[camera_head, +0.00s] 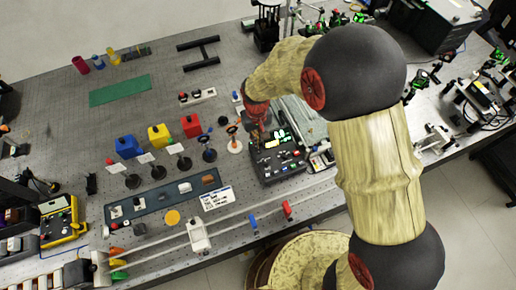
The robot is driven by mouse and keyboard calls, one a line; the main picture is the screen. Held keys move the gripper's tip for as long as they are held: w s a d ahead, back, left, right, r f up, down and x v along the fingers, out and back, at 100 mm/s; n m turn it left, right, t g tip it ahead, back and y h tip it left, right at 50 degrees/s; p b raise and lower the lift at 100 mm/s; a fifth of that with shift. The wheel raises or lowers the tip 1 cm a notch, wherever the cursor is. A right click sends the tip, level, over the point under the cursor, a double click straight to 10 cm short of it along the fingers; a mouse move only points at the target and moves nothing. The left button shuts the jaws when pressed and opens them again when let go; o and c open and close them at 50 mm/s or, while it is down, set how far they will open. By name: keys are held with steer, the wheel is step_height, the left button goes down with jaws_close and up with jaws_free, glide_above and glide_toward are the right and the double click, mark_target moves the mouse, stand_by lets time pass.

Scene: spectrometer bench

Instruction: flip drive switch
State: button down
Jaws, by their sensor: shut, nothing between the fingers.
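A dark control box (282,172) with a lit green display and several small knobs and buttons on its top lies on the bench, right of the middle. My gripper (262,134) is at the box's upper left edge, pointing down. It is shut and empty. Its tips are small and partly merge with the box's dark top, so I cannot tell whether they touch it. The drive switch is too small to pick out among the controls.
A white-based stand (234,146) is close left of the box. Blue (127,147), yellow (159,135) and red (191,126) blocks stand farther left. A long rail with a white carriage (198,236) runs along the front. The bench near the green mat (119,90) is mostly clear.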

steer(key=shift+f+b, duration=0.65)
steer(key=shift+f, duration=0.5)
stand_by(1.2)
steer(key=shift+r+p, duration=2.25)
steer(key=shift+r, duration=1.3)
